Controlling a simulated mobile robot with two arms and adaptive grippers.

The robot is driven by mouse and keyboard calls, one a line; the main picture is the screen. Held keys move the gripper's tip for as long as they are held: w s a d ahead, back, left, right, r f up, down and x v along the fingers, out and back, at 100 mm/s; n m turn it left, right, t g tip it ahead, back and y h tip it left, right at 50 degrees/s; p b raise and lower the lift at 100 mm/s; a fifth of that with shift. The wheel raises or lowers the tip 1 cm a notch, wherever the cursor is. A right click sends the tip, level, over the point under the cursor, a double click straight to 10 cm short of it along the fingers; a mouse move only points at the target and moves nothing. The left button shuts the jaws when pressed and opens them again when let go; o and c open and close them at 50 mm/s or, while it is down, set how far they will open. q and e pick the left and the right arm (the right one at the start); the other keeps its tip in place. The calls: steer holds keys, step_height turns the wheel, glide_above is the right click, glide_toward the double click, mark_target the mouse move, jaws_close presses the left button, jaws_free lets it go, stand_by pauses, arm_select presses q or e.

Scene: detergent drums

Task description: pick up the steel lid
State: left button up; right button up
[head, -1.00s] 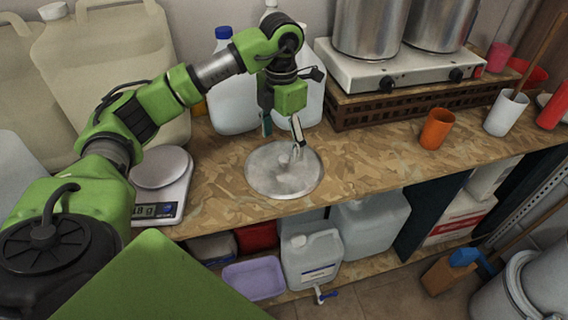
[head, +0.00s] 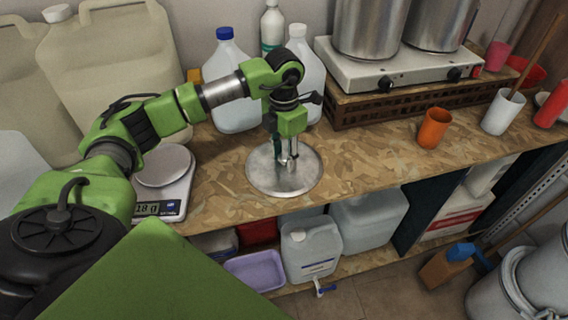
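The steel lid (head: 262,178) is a round, shiny disc lying flat on the wooden worktop, near its front edge. My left gripper (head: 286,161) points straight down over the middle of the lid. Its fingers are drawn in close on either side of the lid's small knob, which is mostly hidden between them, and it looks shut on it. No gap shows between the lid and the worktop. My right gripper is not in view.
A kitchen scale (head: 163,166) stands left of the lid. Plastic bottles (head: 233,85) stand behind my arm. A hot plate (head: 385,75) with steel pots is at the back right. An orange cup (head: 433,128) stands to the right; the worktop between it and the lid is clear.

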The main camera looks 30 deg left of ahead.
arm_select(q)
jaws_close()
steer(key=shift+s+f, duration=0.1)
